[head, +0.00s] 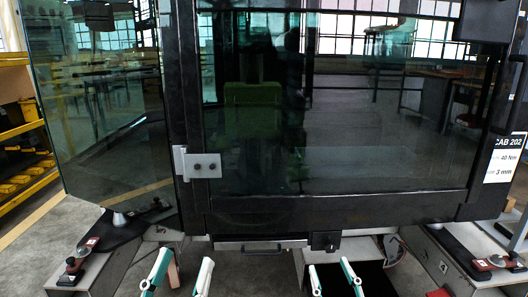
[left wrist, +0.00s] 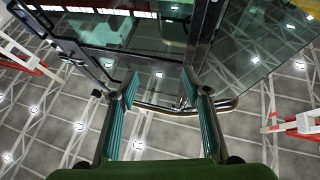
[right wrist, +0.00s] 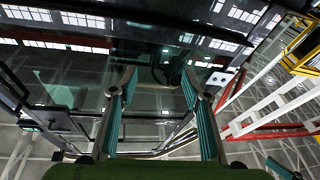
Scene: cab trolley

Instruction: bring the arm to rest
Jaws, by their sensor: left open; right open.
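My left gripper (head: 186,256) shows at the bottom of the head view, left of the middle. Its two pale green and white fingers point up and stand apart, with nothing between them. My right gripper (head: 330,265) is right of it, also open and empty. Both are in front of the lower part of the dark glazed cab (head: 330,203). In the left wrist view, the left gripper (left wrist: 158,77) has its teal finger pads spread. In the right wrist view, the right gripper (right wrist: 158,74) is likewise spread. Glass and dark frame bars lie beyond both; neither visibly holds anything.
A metal hinge plate (head: 197,165) sits on the cab's left post. Red clamps (head: 498,262) stand on the support at the right, with another red clamp (head: 72,267) at the left. A label (head: 505,158) reads CAB 202. Yellow shelving (head: 22,130) stands far left.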

